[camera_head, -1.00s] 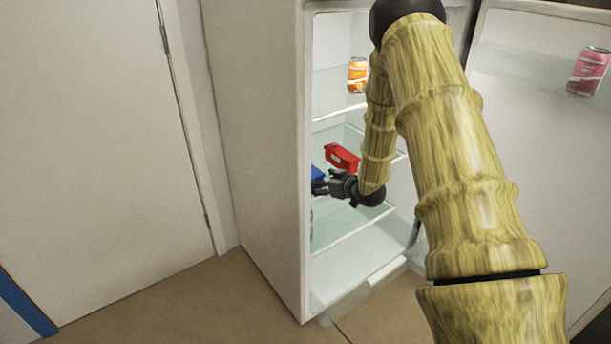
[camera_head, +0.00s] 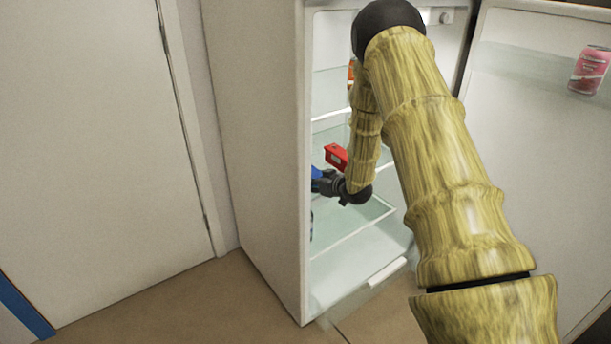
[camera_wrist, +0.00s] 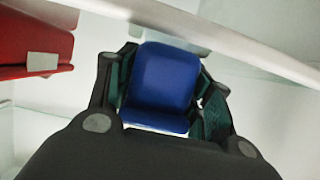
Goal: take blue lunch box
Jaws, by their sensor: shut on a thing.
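The blue lunch box (camera_wrist: 163,82) sits between the two fingers of my gripper (camera_wrist: 160,100) in the wrist view, and the gripper is shut on it. In the head view my gripper (camera_head: 326,184) is inside the open fridge, by the left wall. Only a small part of the blue box (camera_head: 316,173) shows there; the fridge's side wall and the gripper hide the rest. I cannot tell whether the box touches the shelf.
A red box (camera_head: 336,156) is on the shelf close by, also at the left of the wrist view (camera_wrist: 35,42). An orange can (camera_head: 351,74) stands higher, mostly behind my arm. The fridge side wall (camera_head: 262,150) is at left. The open door (camera_head: 530,130) at right holds a pink can (camera_head: 589,70).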

